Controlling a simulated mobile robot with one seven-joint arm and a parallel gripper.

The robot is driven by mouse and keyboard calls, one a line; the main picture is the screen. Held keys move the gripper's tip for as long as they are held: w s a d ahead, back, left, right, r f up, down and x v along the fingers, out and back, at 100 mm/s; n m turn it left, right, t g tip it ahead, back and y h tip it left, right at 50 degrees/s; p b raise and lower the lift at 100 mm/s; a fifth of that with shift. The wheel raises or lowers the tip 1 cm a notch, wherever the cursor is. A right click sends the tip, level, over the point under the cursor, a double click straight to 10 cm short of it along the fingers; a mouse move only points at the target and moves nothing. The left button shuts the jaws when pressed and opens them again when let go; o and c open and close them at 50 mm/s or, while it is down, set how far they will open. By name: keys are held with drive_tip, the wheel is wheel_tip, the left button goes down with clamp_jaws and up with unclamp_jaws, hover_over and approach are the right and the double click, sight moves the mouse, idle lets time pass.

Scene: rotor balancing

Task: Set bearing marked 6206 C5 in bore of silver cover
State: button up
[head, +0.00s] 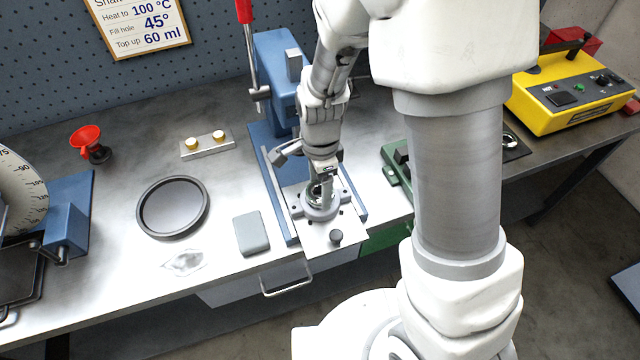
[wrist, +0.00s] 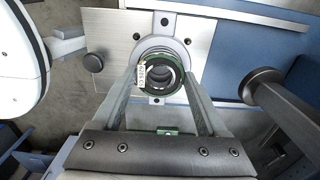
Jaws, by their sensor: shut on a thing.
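The silver cover (head: 322,209) lies on a light metal plate on the blue press base. In the wrist view it is a grey ring (wrist: 178,48) with its upper part showing. The bearing (wrist: 159,73) is a steel ring with a green band and a white tag with small print that I cannot read surely. My gripper (wrist: 160,84) is shut on the bearing, one finger on each side. In the head view my gripper (head: 321,190) points down over the cover. The bearing overlaps the cover's middle; I cannot tell whether it is in the bore or just above.
The blue press (head: 280,70) with a red lever stands behind. A black-rimmed round tray (head: 146,221), a grey block (head: 250,233), a plate with two brass knobs (head: 207,145) and a red funnel (head: 86,139) lie to the left. A yellow unit (head: 570,92) stands at right.

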drive_tip(key=shift+f, duration=0.1)
drive_tip(key=shift+f+b, duration=0.5)
drive_tip(key=shift+f, duration=0.15)
drive_tip(key=o, duration=1.2)
drive_tip(key=shift+c, duration=0.2)
drive_tip(key=shift+r, duration=0.1)
wheel_tip(320, 180, up, 9)
drive_tip(key=p, duration=0.7)
drive_tip(key=shift+p, duration=0.4)
